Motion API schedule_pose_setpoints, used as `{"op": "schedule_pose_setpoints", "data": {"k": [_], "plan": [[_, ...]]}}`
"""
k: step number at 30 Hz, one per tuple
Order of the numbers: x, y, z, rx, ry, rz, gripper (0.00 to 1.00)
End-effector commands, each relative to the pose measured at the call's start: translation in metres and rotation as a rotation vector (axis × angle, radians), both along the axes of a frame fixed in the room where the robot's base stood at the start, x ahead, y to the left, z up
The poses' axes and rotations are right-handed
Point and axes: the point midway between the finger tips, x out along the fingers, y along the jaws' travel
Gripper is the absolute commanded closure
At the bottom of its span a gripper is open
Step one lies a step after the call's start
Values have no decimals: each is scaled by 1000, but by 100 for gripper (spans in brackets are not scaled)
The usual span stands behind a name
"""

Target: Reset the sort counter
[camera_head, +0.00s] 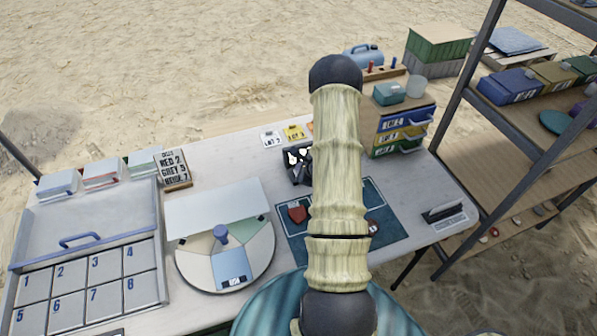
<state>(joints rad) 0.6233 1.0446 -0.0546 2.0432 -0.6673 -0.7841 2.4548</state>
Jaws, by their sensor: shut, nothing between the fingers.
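I cannot pick out a sort counter for certain. A small dark device with white patches (299,160) stands on the table just left of my arm, partly hidden behind it; I cannot tell what it is. A board with printed words and numbers (174,168) stands at the back left of the table. A flat dark item with a pale labelled strip (444,213) lies near the table's right end. My raised arm fills the middle of the view, and I cannot make out my gripper.
A numbered tray (86,287) is at left. A round sectioned disc with a blue knob (258,256) lies beside a teal mat (391,243). A small drawer unit (405,127) stands at the back right. A shelf rack (500,124) is at right; sand lies behind.

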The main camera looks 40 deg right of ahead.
Motion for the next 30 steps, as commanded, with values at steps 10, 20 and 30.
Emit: {"op": "schedule_pose_setpoints", "data": {"k": [10,20,30], "plan": [[0,0,-4,0,0,0,100],[0,0,-7,0,0,0,100],[0,0,-10,1,1,0,100]]}}
